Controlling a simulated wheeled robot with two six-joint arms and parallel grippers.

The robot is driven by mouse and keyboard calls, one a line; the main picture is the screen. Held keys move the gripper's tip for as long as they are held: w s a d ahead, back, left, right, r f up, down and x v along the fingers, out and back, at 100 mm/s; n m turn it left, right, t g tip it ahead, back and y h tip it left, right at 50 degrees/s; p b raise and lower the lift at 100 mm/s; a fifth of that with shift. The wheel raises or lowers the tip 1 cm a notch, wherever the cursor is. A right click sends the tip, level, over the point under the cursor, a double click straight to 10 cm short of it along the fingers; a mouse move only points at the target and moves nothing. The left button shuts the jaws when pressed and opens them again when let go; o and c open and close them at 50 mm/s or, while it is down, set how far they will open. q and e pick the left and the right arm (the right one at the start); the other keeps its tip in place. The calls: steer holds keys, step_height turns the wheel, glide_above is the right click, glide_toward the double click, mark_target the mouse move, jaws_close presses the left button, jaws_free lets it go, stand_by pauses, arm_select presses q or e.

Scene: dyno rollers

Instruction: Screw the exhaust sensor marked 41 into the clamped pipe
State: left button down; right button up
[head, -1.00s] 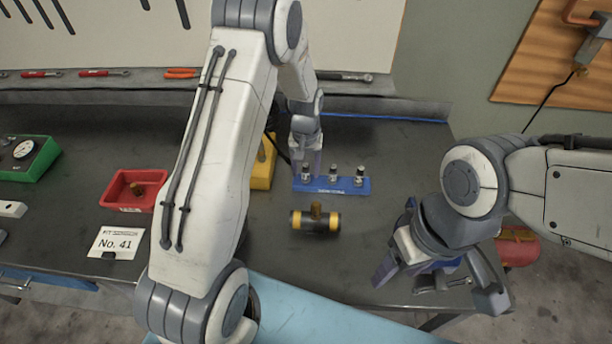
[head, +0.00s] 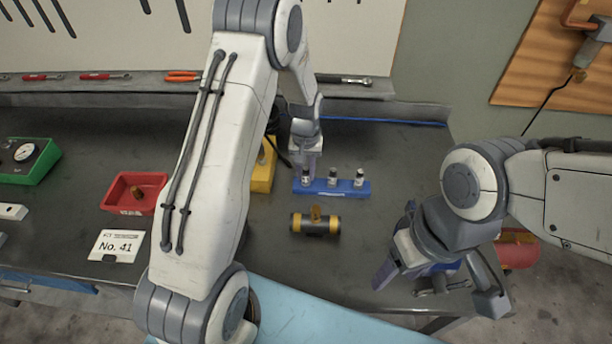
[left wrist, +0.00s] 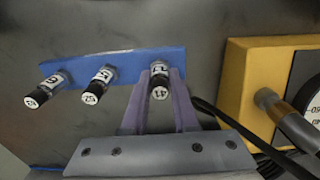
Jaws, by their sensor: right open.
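The sensor marked 41 (left wrist: 159,80) stands in the blue rack (left wrist: 110,66), at the right end of the row in the left wrist view. It is the leftmost sensor (head: 305,177) of the rack (head: 345,190) in the head view. My left gripper (head: 307,172) reaches down over it. In the left wrist view, its two fingers (left wrist: 160,82) stand apart on either side of the sensor, with small gaps showing. The pipe (head: 300,223) is black with yellow bands and has a brass-coloured port on top; it lies in front of the rack. My right gripper (head: 440,290) is open and empty at the right.
Two other sensors (head: 332,177) (head: 360,177) stand in the rack. A yellow box (head: 263,170) with a cable is beside it. A red bin (head: 122,190) with a brass part and a "No. 41" card (head: 116,244) are at the left. The dark bench around the pipe is clear.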

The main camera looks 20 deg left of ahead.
mark_target(306, 168)
arm_select(q)
steer(key=shift+r+p, duration=2.35)
steer(key=shift+r, duration=0.75)
steer(key=shift+f, duration=0.1)
